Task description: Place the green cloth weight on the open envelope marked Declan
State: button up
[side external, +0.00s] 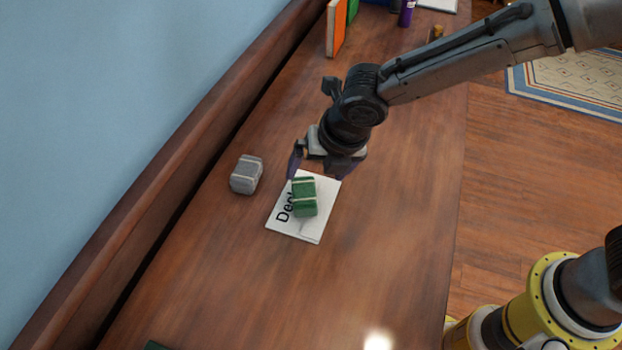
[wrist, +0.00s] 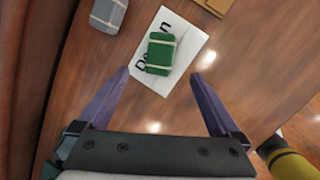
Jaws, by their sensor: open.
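The green cloth weight (side external: 305,197), with pale bands, rests on the white envelope (side external: 316,228) on the wooden surface. It covers part of the lettering, of which "Dec" shows. The wrist view shows the weight (wrist: 160,54) lying on the envelope (wrist: 185,32), with paper visible around it. My gripper (side external: 326,172) is open beside the weight, toward the far end of the envelope. In the wrist view my gripper's purple fingers (wrist: 158,88) are spread wide with nothing between them, and the weight lies beyond their tips, apart from them.
A grey banded weight (side external: 247,174) sits left of the envelope, near the raised back edge. An orange book (side external: 336,27) and a purple item (side external: 407,12) stand at the far end. The surface nearer the camera is mostly clear. A brown object (wrist: 214,6) shows at the wrist view's top.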

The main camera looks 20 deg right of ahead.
jog(key=shift+v, duration=1.65)
jog(key=s+d+r+m, duration=0.2)
jog(key=d+r+m, duration=0.2)
jog(key=d+m, duration=0.25)
jog(key=s+d+r+m+t, duration=0.1)
jog(key=s+d+r+m, duration=0.3)
jog(key=d, duration=0.4)
jog(key=s+d+r+m, duration=0.1)
jog(key=d+r+m, duration=0.3)
jog(key=d+m, duration=0.3)
jog(key=s+d+m+h, duration=0.1)
jog(key=s+d+m, duration=0.8)
jog(key=s+m, duration=0.4)
jog(key=shift+s+f+m+t, duration=0.4)
jog(key=shift+f+m, duration=0.05)
jog(key=shift+m, duration=0.4)
